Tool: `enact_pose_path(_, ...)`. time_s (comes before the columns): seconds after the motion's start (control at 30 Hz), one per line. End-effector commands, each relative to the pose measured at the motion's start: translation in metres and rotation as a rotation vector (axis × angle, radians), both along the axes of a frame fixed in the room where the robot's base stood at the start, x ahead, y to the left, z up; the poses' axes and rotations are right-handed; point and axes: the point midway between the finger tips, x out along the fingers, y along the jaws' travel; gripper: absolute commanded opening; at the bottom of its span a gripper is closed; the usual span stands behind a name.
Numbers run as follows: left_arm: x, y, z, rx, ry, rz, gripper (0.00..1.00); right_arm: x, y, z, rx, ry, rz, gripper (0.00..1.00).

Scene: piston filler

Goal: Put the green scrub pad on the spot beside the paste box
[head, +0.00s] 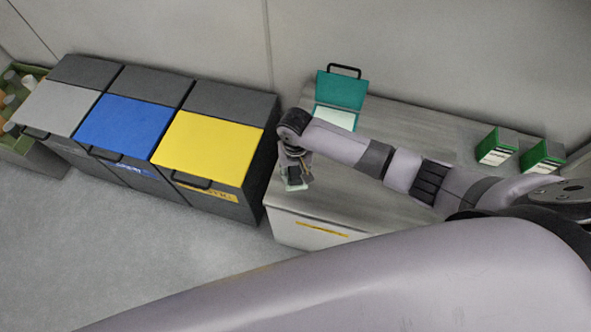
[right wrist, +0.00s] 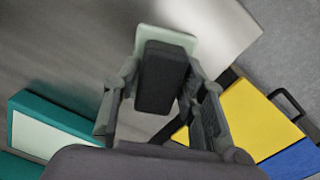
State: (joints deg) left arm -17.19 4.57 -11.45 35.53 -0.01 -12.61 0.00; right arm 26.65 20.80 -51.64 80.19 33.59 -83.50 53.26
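The scrub pad shows in the right wrist view as a pale green plate (right wrist: 184,38) with a dark grey block on it. My right gripper (right wrist: 163,80) has its fingers on both sides of the dark block and appears shut on it. In the head view the right gripper (head: 295,173) is above the counter's left front corner, with the pad (head: 297,186) below it. I cannot tell whether the pad touches the counter. A teal box (head: 341,90) with a raised lid, pale inside, stands farther back; which box is the paste box is unclear. My left gripper is not in view.
The grey counter (head: 400,125) is clear between the teal box and two green-and-white boxes (head: 497,147) at right. Bins with yellow (head: 208,145), blue (head: 123,128) and grey lids stand left of the counter. A green crate (head: 40,150) is at far left.

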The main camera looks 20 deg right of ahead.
Motion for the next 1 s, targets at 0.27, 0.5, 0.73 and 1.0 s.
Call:
enact_pose_path(0.27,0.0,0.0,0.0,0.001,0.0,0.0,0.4,0.0,0.0,0.0,-0.001,0.0,0.0,0.53)
enact_pose_path(0.5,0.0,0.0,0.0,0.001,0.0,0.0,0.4,0.0,-0.001,0.003,0.0,-0.001,0.0,0.53)
enact_pose_path(0.73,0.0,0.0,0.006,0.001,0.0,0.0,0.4,0.001,0.0,0.037,0.001,-0.004,-0.001,0.53)
enact_pose_path(1.0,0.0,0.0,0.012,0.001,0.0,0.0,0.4,0.001,0.0,0.094,0.001,-0.003,0.0,0.53)
